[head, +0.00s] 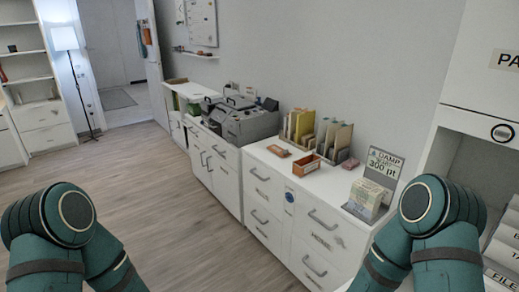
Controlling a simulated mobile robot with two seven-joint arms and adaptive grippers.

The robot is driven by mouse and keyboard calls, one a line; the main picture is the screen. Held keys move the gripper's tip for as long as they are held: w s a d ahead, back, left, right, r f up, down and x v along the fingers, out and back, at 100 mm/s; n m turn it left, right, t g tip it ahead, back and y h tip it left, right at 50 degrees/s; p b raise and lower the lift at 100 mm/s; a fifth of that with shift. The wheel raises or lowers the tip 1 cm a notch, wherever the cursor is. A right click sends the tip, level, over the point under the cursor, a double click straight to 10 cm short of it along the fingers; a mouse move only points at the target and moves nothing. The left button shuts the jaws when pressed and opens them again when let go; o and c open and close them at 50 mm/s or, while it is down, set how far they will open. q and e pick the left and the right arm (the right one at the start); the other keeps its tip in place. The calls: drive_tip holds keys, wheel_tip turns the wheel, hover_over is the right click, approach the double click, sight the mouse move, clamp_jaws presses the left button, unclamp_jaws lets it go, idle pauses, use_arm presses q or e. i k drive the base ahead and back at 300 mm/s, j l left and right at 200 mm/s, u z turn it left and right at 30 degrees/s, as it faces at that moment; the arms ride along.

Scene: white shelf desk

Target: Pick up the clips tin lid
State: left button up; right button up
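I cannot make out a clips tin or its lid for certain in the head view. On the white cabinet top (325,181) there is a small open orange-brown box (306,166). A small flat reddish-brown item (278,151) lies to its left, and a small dark reddish item (350,164) lies to its right. They are too small to identify. Only teal arm links of mine show at the lower left and lower right. Both of my grippers are outside the view, so what they hold is hidden.
Upright file holders (302,127) stand at the cabinet's back. A grey machine (239,119) stands on the cabinet farther left. A stack of cards (367,198) and a sign (384,162) stand at the right end. The wooden floor (165,210) on the left is clear.

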sight(279, 149)
drive_tip(key=i+j+u, duration=0.3)
drive_tip(key=i, duration=0.35)
drive_tip(key=i+u, duration=0.3)
drive_tip(key=i, duration=0.3)
drive_tip(key=i+z, duration=0.4)
drive_tip(key=i+j+z, duration=0.15)
drive_tip(key=z, duration=0.25)
drive_tip(key=i+j+z, duration=0.2)
drive_tip(key=z, duration=0.25)
drive_tip(key=i+j, duration=0.05)
